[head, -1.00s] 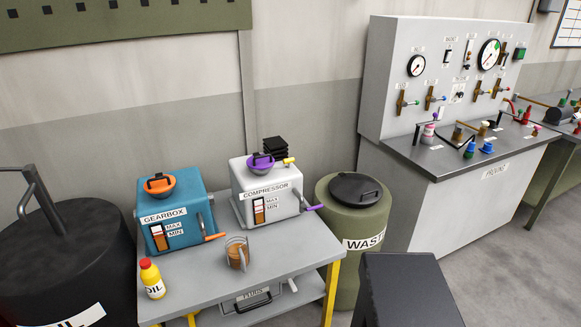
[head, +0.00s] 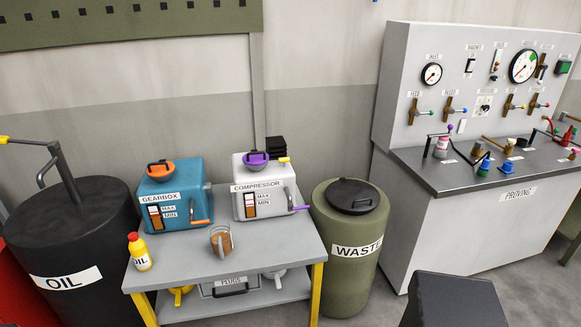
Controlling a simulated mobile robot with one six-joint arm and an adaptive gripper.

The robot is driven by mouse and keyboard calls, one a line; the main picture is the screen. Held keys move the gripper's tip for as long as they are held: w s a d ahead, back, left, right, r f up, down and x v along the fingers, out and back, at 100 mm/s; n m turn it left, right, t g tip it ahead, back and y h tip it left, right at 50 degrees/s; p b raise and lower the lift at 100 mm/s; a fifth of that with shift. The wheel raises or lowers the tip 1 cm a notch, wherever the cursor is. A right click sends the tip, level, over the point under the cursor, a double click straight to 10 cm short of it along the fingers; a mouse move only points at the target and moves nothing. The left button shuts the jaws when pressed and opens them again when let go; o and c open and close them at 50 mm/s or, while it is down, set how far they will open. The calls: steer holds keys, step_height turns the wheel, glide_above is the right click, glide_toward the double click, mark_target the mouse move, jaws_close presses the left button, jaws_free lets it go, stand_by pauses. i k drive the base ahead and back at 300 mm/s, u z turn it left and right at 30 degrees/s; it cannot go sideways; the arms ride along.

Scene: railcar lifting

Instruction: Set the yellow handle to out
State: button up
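Several yellow parts show in the head view, and I cannot tell for sure which is the yellow handle. A short yellow lever (head: 284,160) sticks out to the right near the top of the white compressor (head: 277,179). A yellow-tipped pump arm (head: 5,140) reaches to the left edge above the black oil drum (head: 105,215). No "out" mark is legible at either one. My gripper is not in view.
The grey trolley (head: 180,268) carries the blue gearbox (head: 172,183), an oil bottle (head: 139,252) and a brown-filled jug (head: 222,241). The green waste drum (head: 340,285) stands right of it. The grey proving bench (head: 470,235) is at right.

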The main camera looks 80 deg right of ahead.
mark_target(286, 159)
steer(key=k, duration=1.35)
steer(key=z, duration=2.7)
steer(key=i, duration=0.75)
steer(key=u, duration=0.2)
